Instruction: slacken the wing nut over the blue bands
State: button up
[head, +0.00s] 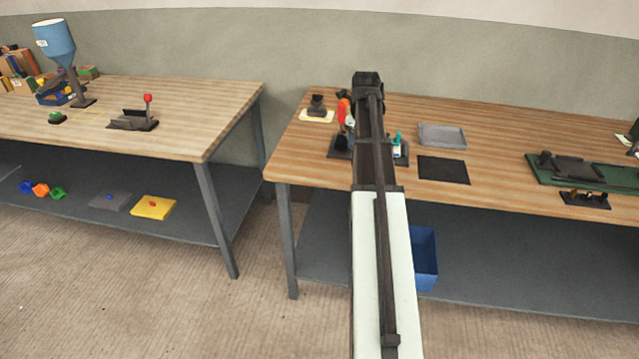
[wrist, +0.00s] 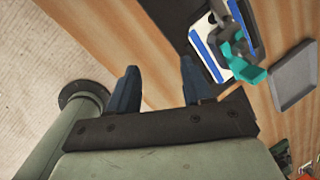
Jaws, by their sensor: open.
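A teal wing nut (wrist: 250,72) stands over a white part with blue bands (wrist: 208,57) at the upper right of the wrist view. The teal piece also shows small in the head view (head: 397,138), just right of my arm, which hides much around it. My gripper (wrist: 159,66) is open and empty, its two dark fingers apart. The wing nut lies beyond and to the right of the right finger, with a gap between them in the picture. In the head view I cannot make out the fingers.
A grey tray (head: 442,136) and a black mat (head: 443,170) lie right of the fixture. An orange-red item (head: 342,110) stands to its left, near a small dark object on a pale pad (head: 317,108). A green board (head: 590,172) holds dark parts at the far right.

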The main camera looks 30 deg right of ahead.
jog(key=shift+s+a+f+n+g+h, duration=0.15)
jog(key=shift+s+a+f+n+g, duration=0.15)
jog(key=shift+a+f+n, duration=1.9)
jog(key=shift+s+a+f+n+g+h, duration=0.25)
jog(key=shift+a+f+n, duration=1.05)
jog(key=shift+a, duration=1.75)
jog(key=shift+s+a+f+n+g+h, duration=0.1)
jog(key=shift+s+a+f+n+g, duration=0.25)
jog(key=shift+a+f+n, duration=1.85)
jog(key=shift+a+r+m, duration=0.3)
jog(key=shift+a+r, duration=0.1)
jog(key=shift+r, duration=0.3)
jog(key=w+d+r+m+g+h, duration=0.1)
jog(key=w+d+r, duration=0.3)
jog(key=d+r, duration=0.65)
jog(key=w+d+r+m+h, duration=0.1)
jog(key=w+d+r, duration=0.3)
jog(key=d+r, duration=0.7)
jog(key=shift+n+g, duration=0.6)
jog(key=shift+n, duration=0.3)
jog(key=x, duration=1.7)
jog(key=shift+s+d, duration=0.35)
jog(key=shift+d, duration=0.1)
